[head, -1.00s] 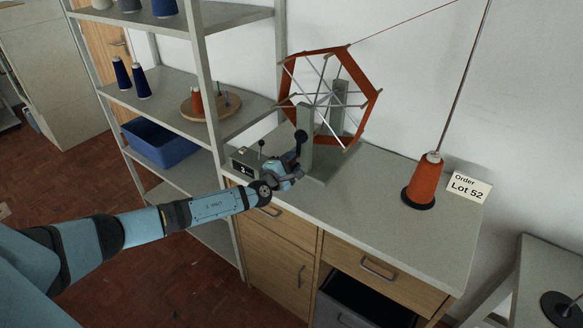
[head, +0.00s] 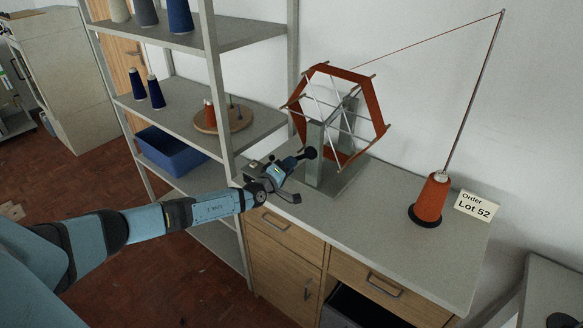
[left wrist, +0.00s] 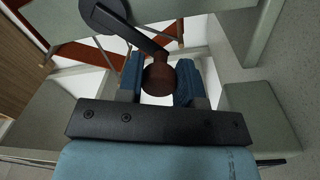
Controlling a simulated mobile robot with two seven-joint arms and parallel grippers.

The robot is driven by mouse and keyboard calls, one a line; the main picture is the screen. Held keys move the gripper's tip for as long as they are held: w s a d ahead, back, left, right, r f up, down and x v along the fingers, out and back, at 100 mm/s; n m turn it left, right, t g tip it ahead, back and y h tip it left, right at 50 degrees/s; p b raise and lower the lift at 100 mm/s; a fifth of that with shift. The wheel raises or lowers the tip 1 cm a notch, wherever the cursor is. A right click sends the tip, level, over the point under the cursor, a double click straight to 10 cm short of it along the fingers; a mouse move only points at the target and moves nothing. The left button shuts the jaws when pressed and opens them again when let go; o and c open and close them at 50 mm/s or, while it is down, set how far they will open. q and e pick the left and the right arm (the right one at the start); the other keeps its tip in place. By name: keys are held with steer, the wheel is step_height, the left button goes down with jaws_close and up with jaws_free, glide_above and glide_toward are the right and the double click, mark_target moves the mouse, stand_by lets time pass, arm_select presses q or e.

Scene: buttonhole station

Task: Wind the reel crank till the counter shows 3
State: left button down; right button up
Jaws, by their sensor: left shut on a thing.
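The reel (head: 374,100) is an orange-red six-sided frame with pale spokes on a grey stand (head: 314,150) on the bench. Its black crank hub (head: 311,153) faces me. My left gripper (head: 292,163) is just left of the hub. In the left wrist view the black crank arm (left wrist: 146,40) runs to a round brown knob (left wrist: 158,78), and the blue fingers of my left gripper (left wrist: 158,84) are shut on it. The counter box (head: 250,168) is mostly hidden behind my left gripper, and I cannot read its number. My right gripper is out of view.
An orange thread cone (head: 433,198) stands on the bench, its thread running over a tall rod to the reel. An order card reading Lot 52 (head: 478,206) is beside it. Shelves (head: 190,105) with spools and a blue bin (head: 172,155) stand left. The bench front (head: 400,240) is clear.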

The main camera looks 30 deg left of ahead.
arm_select(q)
steer(key=shift+a+r+m, duration=0.2)
steer(key=shift+a+m, duration=0.2)
steer(key=shift+a+r, duration=0.1)
steer(key=c, duration=0.8)
jaws_free()
steer(key=shift+s, duration=0.15)
steer(key=s, duration=0.4)
steer(key=s+a, duration=0.1)
steer(key=s, duration=0.8)
steer(key=shift+s+a+f, duration=0.15)
steer(key=shift+s+f, duration=0.1)
steer(key=shift+f, duration=0.1)
